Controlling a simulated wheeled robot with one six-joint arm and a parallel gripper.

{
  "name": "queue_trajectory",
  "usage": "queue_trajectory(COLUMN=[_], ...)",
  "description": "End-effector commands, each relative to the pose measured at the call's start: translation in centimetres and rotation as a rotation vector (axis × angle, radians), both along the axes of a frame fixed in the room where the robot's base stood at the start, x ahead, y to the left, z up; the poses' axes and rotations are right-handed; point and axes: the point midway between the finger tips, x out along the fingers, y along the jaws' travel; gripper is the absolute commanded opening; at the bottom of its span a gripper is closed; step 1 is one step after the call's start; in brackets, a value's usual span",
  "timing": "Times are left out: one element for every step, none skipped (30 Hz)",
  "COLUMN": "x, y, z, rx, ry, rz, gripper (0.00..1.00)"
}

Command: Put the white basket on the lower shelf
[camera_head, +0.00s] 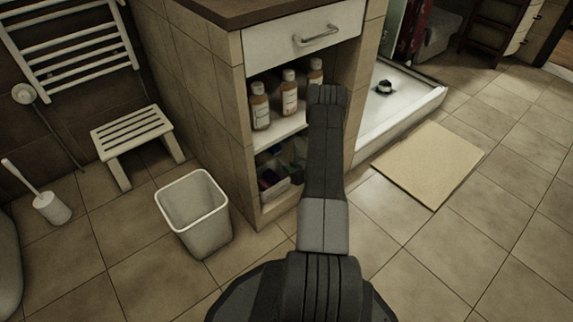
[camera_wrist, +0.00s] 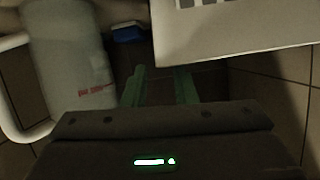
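A white, open-topped, tapered container (camera_head: 207,232), which looks like the white basket, stands upright and empty on the tiled floor, left of the cabinet. The cabinet's lower shelf space holds another pale container (camera_head: 277,193) with dark and blue items in it, partly hidden by my arm. My arm reaches toward the cabinet front and hides my gripper in the head view. In the wrist view my gripper (camera_wrist: 160,88) has two green fingers standing apart with nothing visible between them. I cannot tell how far it is from the cabinet.
Several bottles (camera_head: 289,93) stand on the upper shelf (camera_head: 280,135), below a closed drawer (camera_head: 300,40). A slatted stool (camera_head: 132,131) and a toilet brush (camera_head: 52,208) are at left. A beige mat (camera_head: 428,165) lies at right. The near right floor is clear.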

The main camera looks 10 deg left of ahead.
Motion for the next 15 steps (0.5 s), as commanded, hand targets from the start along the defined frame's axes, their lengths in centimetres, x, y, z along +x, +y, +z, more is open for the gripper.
queue_trajectory(x=[-0.6, -1.0, -1.5, -1.8, -2.2, -2.6, -2.9, -3.2, -3.5, -3.7, -3.9, -4.1, -4.3, -4.4, -4.5], y=[-1.1, -1.6, -2.3, -2.7, -3.2, -3.8, -4.2, -4.6, -5.0, -5.3, -5.5, -5.8, -6.0, -6.1, -6.2], z=[1.0, 1.2, 1.6, 1.8, 2.0, 2.3, 2.5, 2.6, 2.8, 2.9, 3.0, 3.1, 3.2, 3.2, 3.3], rx=[0.000, 0.000, 0.000, 0.000, 0.000, 0.000, 0.000, 0.000, 0.000, 0.000, 0.000, 0.000, 0.000, -0.001, 0.000], ry=[0.003, 0.003, 0.003, 0.003, 0.003, 0.002, 0.003, 0.003, 0.001, 0.002, 0.002, 0.002, 0.002, 0.001, 0.000], rz=[-0.005, -0.004, -0.005, -0.005, -0.005, -0.004, -0.004, -0.005, -0.004, -0.003, -0.003, -0.003, -0.003, -0.002, -0.001], gripper=[0.25, 0.25, 0.25, 0.25, 0.25, 0.25, 0.25, 0.25, 0.25, 0.25, 0.25, 0.25, 0.25, 0.25, 0.25])
